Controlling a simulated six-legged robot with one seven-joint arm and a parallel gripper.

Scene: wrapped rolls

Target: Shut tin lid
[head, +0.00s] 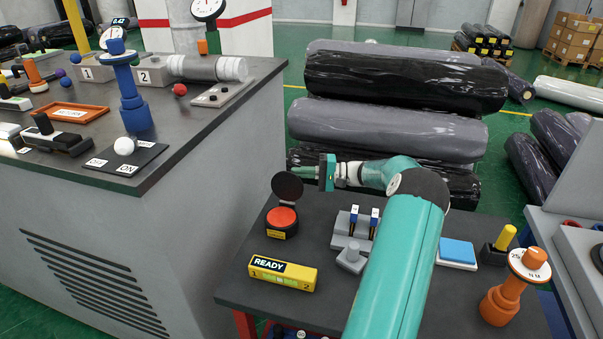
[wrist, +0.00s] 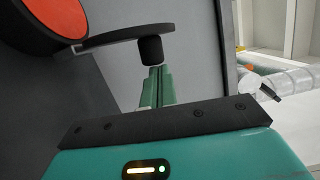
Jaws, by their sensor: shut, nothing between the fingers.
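A round black tin (head: 281,232) with a red inside (head: 281,217) stands at the left back of the dark table. Its black lid (head: 287,186) stands open, raised at the tin's back edge. In the wrist view the lid (wrist: 105,39) shows nearly edge-on, with the red inside (wrist: 38,18) at upper left. My gripper (head: 299,173) is at the lid's right side, level with its upper part. In the wrist view my gripper (wrist: 154,75) is shut and empty, its fingers ending at a dark knob-like piece below the lid. I cannot tell whether they touch.
A yellow READY box (head: 283,273) lies in front of the tin. Wrapped rolls (head: 390,130) are stacked behind the table. A grey cabinet (head: 160,230) stands at left. My arm crosses the table's middle.

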